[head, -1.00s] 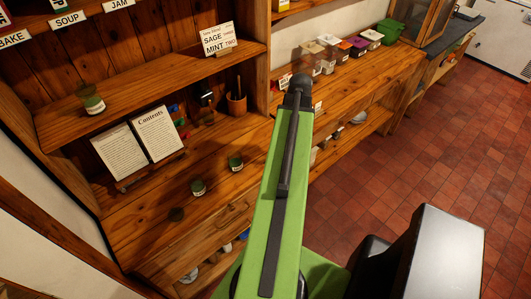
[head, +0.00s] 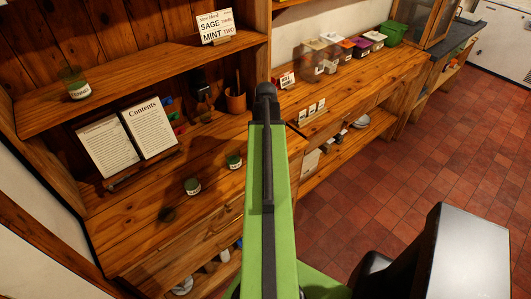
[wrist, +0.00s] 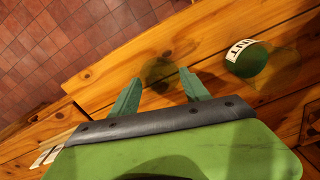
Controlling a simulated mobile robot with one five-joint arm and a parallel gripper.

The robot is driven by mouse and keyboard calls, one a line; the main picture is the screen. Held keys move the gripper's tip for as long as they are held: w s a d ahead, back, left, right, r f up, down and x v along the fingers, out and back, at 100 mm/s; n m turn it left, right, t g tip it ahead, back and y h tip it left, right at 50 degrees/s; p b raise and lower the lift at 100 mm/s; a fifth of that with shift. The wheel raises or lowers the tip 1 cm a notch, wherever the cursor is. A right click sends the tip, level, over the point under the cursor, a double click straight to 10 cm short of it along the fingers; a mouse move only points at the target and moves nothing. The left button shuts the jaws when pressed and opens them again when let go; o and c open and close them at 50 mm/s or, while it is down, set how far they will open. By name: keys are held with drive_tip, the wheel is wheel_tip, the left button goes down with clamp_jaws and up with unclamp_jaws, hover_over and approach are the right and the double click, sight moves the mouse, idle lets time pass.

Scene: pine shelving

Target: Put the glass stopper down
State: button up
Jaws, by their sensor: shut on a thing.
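In the wrist view my gripper (wrist: 160,90) has its two green fingers a little apart, closed on a dark, see-through round thing, which I take to be the glass stopper (wrist: 160,71). It is at the fingertips above the wooden counter (wrist: 205,45); I cannot tell whether it touches the wood. A glass jar with green contents and a label ending in "NT" (wrist: 247,60) stands to the right of the fingers, apart from them. In the head view my arm hides the gripper and the stopper.
Two small green-filled jars (head: 193,186) (head: 234,161) and a dark round thing (head: 166,214) are on the counter. A labelled jar (head: 79,90) is on the upper shelf.

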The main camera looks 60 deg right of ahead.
drive_tip(key=shift+f, duration=0.2)
drive_tip(key=shift+f, duration=0.2)
drive_tip(key=o, duration=1.4)
drive_tip(key=shift+c, duration=0.2)
drive_tip(key=shift+r, duration=0.1)
wheel_tip(320, 180, up, 12)
drive_tip(key=p, duration=1.2)
drive_tip(key=shift+r, duration=0.15)
